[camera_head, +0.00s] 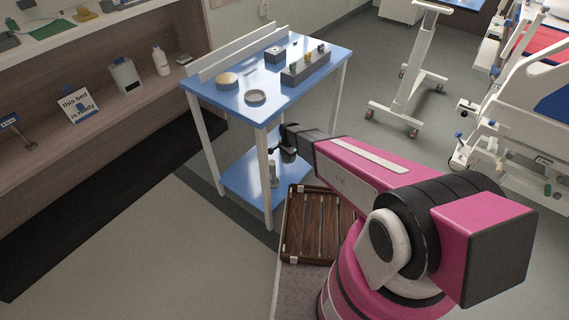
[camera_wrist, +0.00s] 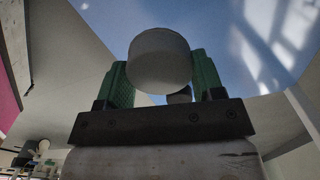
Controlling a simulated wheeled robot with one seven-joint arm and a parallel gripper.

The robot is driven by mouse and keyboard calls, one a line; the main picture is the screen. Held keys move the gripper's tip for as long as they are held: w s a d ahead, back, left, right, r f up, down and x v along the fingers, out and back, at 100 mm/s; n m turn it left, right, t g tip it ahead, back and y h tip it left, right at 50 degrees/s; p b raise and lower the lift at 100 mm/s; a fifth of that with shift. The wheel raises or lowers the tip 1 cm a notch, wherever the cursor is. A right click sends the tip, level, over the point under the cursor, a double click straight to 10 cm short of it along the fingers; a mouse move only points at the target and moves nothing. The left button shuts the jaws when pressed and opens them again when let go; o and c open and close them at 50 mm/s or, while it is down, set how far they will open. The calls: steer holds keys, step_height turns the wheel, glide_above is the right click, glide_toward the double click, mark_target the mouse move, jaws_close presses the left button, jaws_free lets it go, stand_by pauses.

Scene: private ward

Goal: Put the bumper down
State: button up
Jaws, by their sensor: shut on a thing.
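The bumper (camera_wrist: 160,60) appears to be the pale grey, round-ended piece between my gripper's two green fingers in the wrist view. My gripper (camera_wrist: 162,82) is shut on it. Behind it, the wrist view shows a blue surface (camera_wrist: 225,35) with bright reflections. In the head view my dark wrist is at the near side of the blue-topped trolley (camera_head: 318,77), between its top and its lower shelf (camera_head: 240,180). A small pale upright cylinder (camera_head: 273,173) shows at the lower shelf; I cannot tell whether it is the held piece. My fingertips are not clear there.
The trolley top bears a grey block with coloured pieces (camera_head: 306,67), a round tan-topped item (camera_head: 227,79) and a grey ring-like dish (camera_head: 255,97). A trolley leg (camera_head: 265,180) stands close to my wrist. A brown slatted tray (camera_head: 318,225) lies below. Floor is clear at left.

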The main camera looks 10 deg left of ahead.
mark_target(288, 169)
steer(key=shift+f, duration=3.6)
steer(key=shift+f, duration=0.15)
steer(key=o, duration=1.1)
steer(key=shift+o, duration=0.2)
step_height(288, 169, up, 12)
steer(key=shift+r, duration=0.25)
steer(key=s+d+r+n, duration=0.2)
steer(key=s+d+r, duration=0.3)
steer(key=d+r, duration=0.4)
steer(key=s+d+r+n, duration=0.3)
steer(key=s+d+r, duration=0.2)
steer(key=d+r, duration=0.3)
steer(key=s+d+r+n, duration=0.3)
steer(key=s+d+r, duration=0.3)
steer(key=d+r, duration=0.3)
steer(key=d, duration=0.2)
steer(key=shift+d+r, duration=0.3)
